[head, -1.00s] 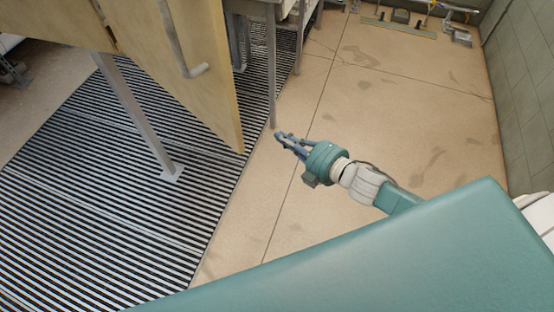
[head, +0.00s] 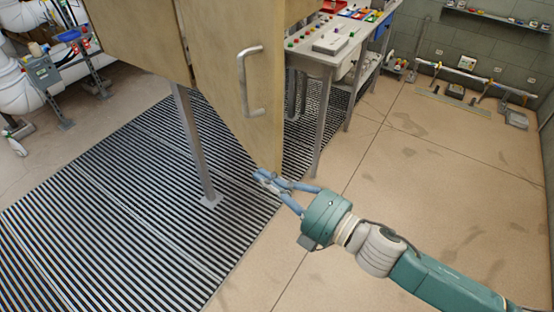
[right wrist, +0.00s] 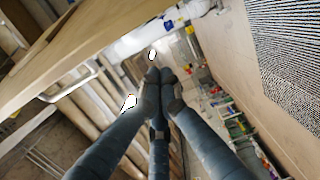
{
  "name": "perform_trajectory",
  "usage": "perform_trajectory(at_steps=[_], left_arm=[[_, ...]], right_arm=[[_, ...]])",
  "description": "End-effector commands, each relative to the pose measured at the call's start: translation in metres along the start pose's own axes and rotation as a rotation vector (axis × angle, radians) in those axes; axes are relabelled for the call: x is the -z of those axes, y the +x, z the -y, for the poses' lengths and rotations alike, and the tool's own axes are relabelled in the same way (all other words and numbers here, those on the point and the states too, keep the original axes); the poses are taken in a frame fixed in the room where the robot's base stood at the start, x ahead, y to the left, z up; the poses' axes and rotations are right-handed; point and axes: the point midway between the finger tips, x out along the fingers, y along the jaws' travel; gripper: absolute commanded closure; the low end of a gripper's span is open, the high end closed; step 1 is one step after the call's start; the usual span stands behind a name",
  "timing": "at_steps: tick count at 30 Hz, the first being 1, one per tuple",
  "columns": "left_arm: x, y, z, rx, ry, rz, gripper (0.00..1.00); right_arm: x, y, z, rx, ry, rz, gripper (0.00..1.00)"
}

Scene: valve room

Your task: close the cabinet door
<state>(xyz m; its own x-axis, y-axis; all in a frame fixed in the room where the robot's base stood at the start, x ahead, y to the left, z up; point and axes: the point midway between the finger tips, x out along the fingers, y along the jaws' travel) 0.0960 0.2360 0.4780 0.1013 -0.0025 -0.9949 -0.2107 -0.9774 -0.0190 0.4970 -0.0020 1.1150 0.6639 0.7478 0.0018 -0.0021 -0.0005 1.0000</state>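The wooden cabinet door (head: 220,75) stands open, swung out from the cabinet (head: 130,35) at the upper left of the head view. Its grey bar handle (head: 250,82) faces me. My right gripper (head: 262,177) is just below the door's lower free corner in the head view; I cannot tell whether it touches. In the right wrist view its fingers (right wrist: 160,78) meet at the tips with nothing between them. There the door (right wrist: 85,45) crosses the upper left, with the handle (right wrist: 70,83) under it. My left gripper is out of view.
A metal leg (head: 193,145) supports the cabinet above a striped floor grating (head: 110,210). A control table (head: 325,55) with coloured buttons stands behind the door. Pipes (head: 30,85) are at the far left. The floor on the right is mostly clear.

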Motion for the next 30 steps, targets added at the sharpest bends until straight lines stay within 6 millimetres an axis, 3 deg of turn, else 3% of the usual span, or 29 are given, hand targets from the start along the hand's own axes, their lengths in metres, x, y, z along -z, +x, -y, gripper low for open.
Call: perform_trajectory(at_steps=[2,10,25,30], left_arm=[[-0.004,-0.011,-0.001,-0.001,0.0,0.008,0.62],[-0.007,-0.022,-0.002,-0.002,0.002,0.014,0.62],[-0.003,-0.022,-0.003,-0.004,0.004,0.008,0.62],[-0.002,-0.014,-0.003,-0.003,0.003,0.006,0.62]], right_arm=[[0.0,0.017,-0.006,-0.003,0.0,0.0,1.0],[-0.034,0.004,0.0,0.003,0.0,0.003,1.0],[-0.04,0.001,0.002,0.001,0.0,0.001,1.0],[-0.053,-0.004,0.004,0.003,-0.005,-0.016,1.0]])
